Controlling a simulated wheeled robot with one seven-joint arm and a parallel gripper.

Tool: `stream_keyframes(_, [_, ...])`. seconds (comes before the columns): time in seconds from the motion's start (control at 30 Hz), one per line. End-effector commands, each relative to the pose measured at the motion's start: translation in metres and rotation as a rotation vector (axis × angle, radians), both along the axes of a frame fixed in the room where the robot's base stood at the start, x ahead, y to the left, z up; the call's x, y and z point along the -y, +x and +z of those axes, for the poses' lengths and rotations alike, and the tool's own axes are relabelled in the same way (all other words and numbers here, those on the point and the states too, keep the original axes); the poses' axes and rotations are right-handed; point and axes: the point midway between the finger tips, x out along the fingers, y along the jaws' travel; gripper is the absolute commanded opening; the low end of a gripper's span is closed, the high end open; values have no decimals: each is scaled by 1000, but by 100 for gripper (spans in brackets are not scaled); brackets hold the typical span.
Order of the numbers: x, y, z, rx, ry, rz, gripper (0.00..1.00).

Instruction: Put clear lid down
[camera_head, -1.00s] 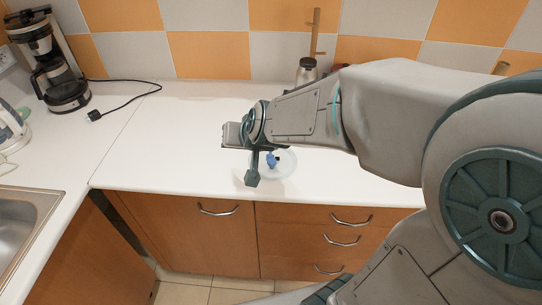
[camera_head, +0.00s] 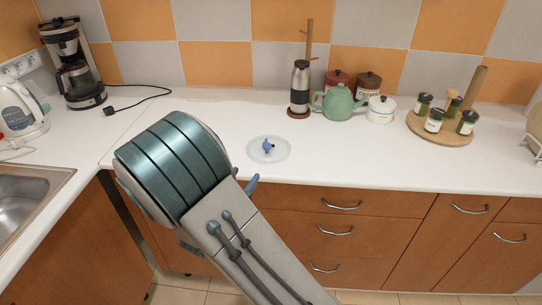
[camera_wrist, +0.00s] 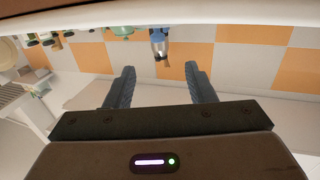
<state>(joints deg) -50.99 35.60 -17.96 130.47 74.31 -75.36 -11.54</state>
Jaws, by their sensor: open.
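The clear lid (camera_head: 283,153) is a round see-through disc with a blue knob (camera_head: 267,146). It lies flat on the white counter, near its front edge, in the head view. My gripper (camera_wrist: 160,68) is open in the wrist view, with its two dark fingers apart and nothing between them. It is off the lid, in front of the counter; my arm hides most of it in the head view. The wrist view is tilted upside down, and a small blue shape shows beyond the fingers.
A steel flask (camera_head: 300,84) stands behind the lid, with a green teapot (camera_head: 338,103) and white pot (camera_head: 380,109) to its right. A round wooden board (camera_head: 418,127) holds several jars. Drawers (camera_head: 308,199) lie below the counter. The counter around the lid is clear.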

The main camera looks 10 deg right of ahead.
Motion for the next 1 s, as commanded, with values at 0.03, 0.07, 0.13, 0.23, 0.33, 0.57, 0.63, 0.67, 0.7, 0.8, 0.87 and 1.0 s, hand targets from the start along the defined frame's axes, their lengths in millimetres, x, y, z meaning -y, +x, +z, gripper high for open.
stream_keyframes(0.03, [5, 4, 1, 5, -6, -9, 50])
stream_keyframes(0.07, [8, 7, 1, 6, -8, -12, 50])
stream_keyframes(0.13, [19, 17, 2, 7, -7, -20, 50])
stream_keyframes(0.23, [34, 34, 2, 7, -6, -24, 50])
stream_keyframes(0.33, [46, 50, 2, 5, -6, -24, 50])
stream_keyframes(0.57, [57, 68, 2, 4, -4, -18, 50])
stream_keyframes(0.63, [59, 72, 2, 4, -5, -16, 50])
stream_keyframes(0.67, [61, 75, 3, 4, -5, -16, 50])
stream_keyframes(0.7, [63, 79, 4, 4, -4, -17, 50])
stream_keyframes(0.8, [73, 92, 6, 5, -5, -17, 50])
stream_keyframes(0.87, [78, 99, 5, 4, -5, -18, 50])
stream_keyframes(1.0, [85, 110, 4, 4, -5, -15, 50])
